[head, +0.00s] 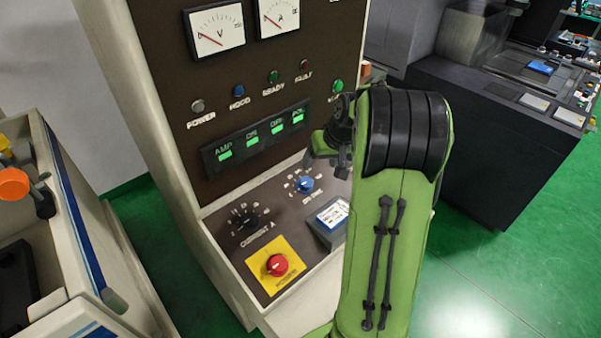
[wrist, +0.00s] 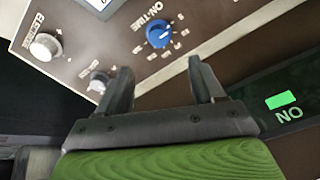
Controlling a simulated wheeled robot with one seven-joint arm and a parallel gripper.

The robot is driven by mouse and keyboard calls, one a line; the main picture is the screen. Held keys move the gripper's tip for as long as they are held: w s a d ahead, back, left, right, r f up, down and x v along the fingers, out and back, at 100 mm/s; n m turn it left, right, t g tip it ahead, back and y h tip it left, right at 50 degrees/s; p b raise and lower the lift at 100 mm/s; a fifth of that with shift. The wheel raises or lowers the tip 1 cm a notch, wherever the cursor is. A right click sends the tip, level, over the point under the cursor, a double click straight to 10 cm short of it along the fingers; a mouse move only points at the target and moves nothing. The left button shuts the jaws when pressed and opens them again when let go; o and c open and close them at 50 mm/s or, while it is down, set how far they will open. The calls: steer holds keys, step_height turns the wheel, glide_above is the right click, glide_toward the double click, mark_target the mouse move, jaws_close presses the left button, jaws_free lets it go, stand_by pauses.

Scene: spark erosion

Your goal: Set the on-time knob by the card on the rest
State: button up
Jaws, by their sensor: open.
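The blue on-time knob (head: 304,184) sits on the sloping control panel of the cabinet, inside a ring of white marks. In the wrist view the knob (wrist: 159,33) lies beyond my fingertips, with its ON-TIME label beside it. The card (head: 332,214) is white with a blue band and lies on a dark rest (head: 322,232) on the panel. Only a corner of the card (wrist: 101,4) shows at the top of the wrist view, and its writing is too small to read. My gripper (wrist: 160,75) is open and empty, apart from the knob; in the head view my arm partly hides it.
A red stop button (head: 277,265) on a yellow plate and a black current knob (head: 247,222) sit left of the on-time knob. The upright display strip (head: 255,138) rises behind the panel.

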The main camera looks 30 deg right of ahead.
mark_target(307, 182)
steer(key=p+x, duration=0.1)
steer(key=x, duration=1.2)
steer(key=shift+w+f, duration=0.1)
steer(key=shift+w+d+f, duration=0.2)
steer(key=shift+f, duration=0.1)
steer(key=shift+a, duration=0.1)
steer(key=c, duration=1.1)
